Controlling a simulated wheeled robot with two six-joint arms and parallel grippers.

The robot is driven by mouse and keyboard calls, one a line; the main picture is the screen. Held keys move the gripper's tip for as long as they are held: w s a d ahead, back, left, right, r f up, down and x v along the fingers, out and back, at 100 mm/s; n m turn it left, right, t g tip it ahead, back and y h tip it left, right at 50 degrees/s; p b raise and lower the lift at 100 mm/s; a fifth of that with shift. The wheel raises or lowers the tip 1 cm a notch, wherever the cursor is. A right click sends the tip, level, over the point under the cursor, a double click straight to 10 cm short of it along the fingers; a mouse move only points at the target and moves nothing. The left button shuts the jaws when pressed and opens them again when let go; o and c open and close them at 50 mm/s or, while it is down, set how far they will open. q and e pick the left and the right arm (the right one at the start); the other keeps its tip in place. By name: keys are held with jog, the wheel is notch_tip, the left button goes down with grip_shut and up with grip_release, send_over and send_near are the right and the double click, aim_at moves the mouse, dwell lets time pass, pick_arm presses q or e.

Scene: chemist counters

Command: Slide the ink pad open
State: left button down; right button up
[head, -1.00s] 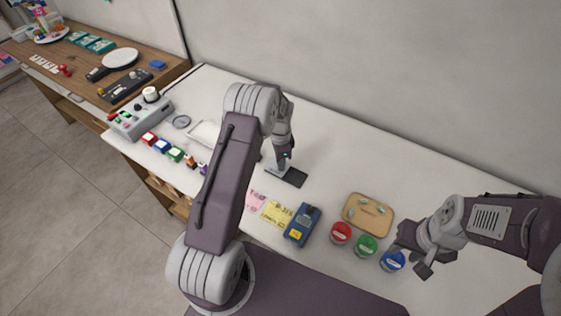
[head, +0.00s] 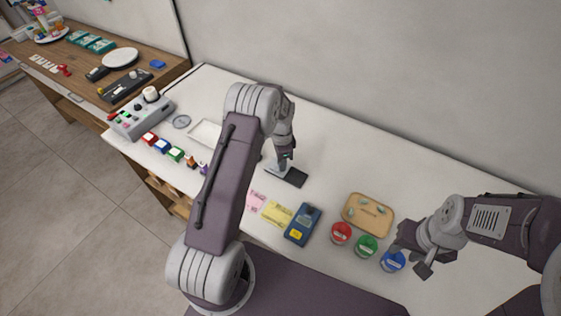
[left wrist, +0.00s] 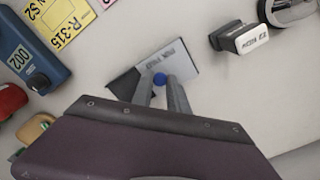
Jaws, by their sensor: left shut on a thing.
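The ink pad shows in the left wrist view as a grey lid (left wrist: 182,58) with "INK PAD" lettering, a small blue knob (left wrist: 160,79) and a dark part (left wrist: 122,84) uncovered at its left. In the head view the dark part (head: 294,178) lies right of the grey part, below my left gripper (head: 284,163). In the left wrist view my left gripper (left wrist: 160,88) is shut on the blue knob, its fingertips on either side of it. My right gripper (head: 416,261) hangs by the blue jar, its fingers apart and empty.
Yellow slips (head: 276,213), a blue device (head: 303,225), red (head: 341,232), green (head: 365,246) and blue jars (head: 392,260) and a wooden tray (head: 354,225) stand toward the front right. Stamps (head: 176,153) line the left.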

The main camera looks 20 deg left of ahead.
aim_at(297, 177)
pick_arm(q)
jog(key=d, duration=0.6)
jog(key=shift+s+d+r, duration=0.25)
jog(key=shift+d, duration=0.05)
jog(key=shift+a, duration=0.1)
jog(key=c, duration=1.7)
grip_release()
jog(key=o, duration=0.4)
jog(key=shift+s, duration=0.15)
notch_tip(297, 177, up, 9)
jog(key=b, duration=0.1)
